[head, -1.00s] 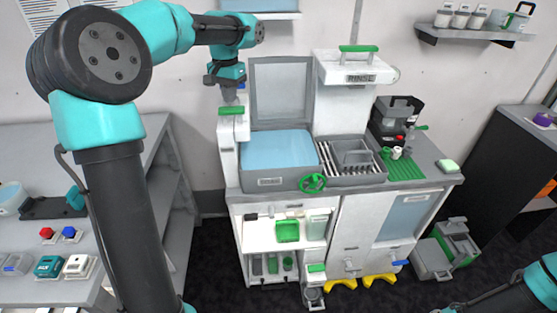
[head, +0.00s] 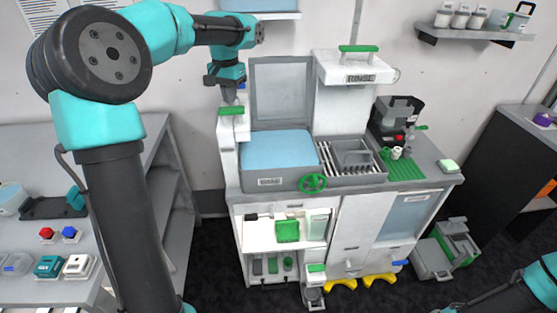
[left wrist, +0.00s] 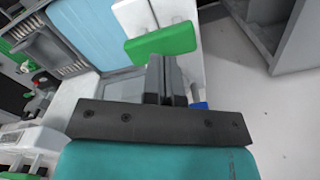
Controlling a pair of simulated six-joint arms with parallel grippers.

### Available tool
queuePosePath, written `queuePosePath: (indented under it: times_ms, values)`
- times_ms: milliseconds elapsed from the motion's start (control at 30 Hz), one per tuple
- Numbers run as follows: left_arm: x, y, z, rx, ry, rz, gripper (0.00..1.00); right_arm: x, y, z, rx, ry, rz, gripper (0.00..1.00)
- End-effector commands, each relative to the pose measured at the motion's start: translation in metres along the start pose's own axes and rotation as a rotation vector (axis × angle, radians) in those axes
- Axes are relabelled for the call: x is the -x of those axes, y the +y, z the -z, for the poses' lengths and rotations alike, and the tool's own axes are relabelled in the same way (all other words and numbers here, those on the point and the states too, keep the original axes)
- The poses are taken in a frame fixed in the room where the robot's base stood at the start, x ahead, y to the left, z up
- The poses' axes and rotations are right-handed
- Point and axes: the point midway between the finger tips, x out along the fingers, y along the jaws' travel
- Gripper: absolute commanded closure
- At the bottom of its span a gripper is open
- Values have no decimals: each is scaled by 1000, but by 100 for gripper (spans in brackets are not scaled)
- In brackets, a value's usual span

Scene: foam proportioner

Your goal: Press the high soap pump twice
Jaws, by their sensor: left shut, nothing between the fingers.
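The high soap pump has a green top (head: 231,111) on a white body at the left end of the wash station. The green top also shows in the left wrist view (left wrist: 162,44), just beyond the fingertips. My left gripper (head: 230,100) is shut and empty, pointing down at the green top. Its closed fingers show in the left wrist view (left wrist: 166,72). I cannot tell whether the tips touch the top. My right gripper is out of view; only part of my right arm shows at the lower right of the head view.
A basin with light blue contents (head: 277,151) and a raised grey lid (head: 281,92) stands right of the pump. A green handwheel (head: 312,183) is on its front. A lower green-topped fixture (head: 316,268) sits near the floor. A side table (head: 120,180) stands at left.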

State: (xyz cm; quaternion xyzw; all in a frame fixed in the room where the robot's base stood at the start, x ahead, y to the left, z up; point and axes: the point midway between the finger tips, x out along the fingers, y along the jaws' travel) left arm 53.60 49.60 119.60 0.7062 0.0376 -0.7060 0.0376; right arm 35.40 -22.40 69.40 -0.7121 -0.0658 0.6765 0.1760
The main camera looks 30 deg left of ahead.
Motion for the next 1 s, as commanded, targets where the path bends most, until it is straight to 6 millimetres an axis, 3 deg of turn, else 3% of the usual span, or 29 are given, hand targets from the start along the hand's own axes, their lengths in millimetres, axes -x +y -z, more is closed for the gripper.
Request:
queuePosePath:
  times_ms: [1000]
  values:
    - [-28,0,0,0,-1,0,100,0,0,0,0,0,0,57]
